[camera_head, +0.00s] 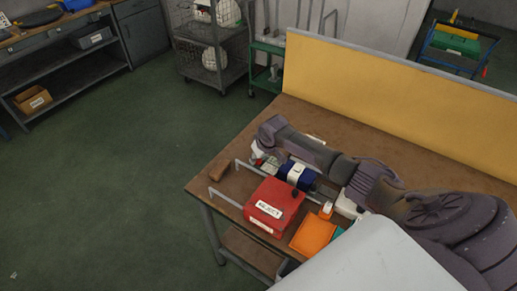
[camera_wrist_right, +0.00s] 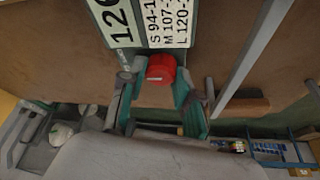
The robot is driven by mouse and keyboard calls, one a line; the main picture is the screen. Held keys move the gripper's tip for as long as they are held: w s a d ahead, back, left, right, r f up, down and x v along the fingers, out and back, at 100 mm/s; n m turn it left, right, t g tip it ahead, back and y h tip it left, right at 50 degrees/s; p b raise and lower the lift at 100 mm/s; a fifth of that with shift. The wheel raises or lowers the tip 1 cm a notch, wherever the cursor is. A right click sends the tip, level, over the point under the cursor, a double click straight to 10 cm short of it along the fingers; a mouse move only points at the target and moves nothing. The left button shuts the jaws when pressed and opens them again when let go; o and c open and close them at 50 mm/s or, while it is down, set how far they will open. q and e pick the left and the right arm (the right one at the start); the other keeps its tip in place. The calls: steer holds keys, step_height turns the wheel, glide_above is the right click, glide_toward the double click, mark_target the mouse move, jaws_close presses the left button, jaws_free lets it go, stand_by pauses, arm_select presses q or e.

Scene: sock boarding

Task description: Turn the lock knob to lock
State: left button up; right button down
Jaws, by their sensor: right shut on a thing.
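The red lock knob (camera_wrist_right: 161,69) shows in the right wrist view, with a small white mark on its face. My right gripper (camera_wrist_right: 160,82) has its two teal fingers on either side of the knob and is shut on it. In the head view my right arm reaches in from the right, and its hand (camera_head: 262,152) is over the far-left part of the bench. The knob cannot be made out clearly there. My left gripper is not in view.
White label plates (camera_wrist_right: 168,22) with black size figures sit beside the knob. On the bench (camera_head: 340,120) are a red box (camera_head: 272,208), a dark blue bundle with a white band (camera_head: 296,175), an orange tray (camera_head: 312,236) and a brown block (camera_head: 219,167). A yellow panel (camera_head: 390,85) stands behind.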

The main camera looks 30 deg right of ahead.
steer(key=shift+a+m+h+p, duration=0.1)
steer(key=shift+m+h+p, duration=0.4)
steer(key=shift+m+p, duration=0.8)
steer(key=shift+m, duration=0.3)
steer(key=c, duration=0.8)
jaws_free()
steer(key=v, duration=0.8)
steer(key=shift+w, duration=0.1)
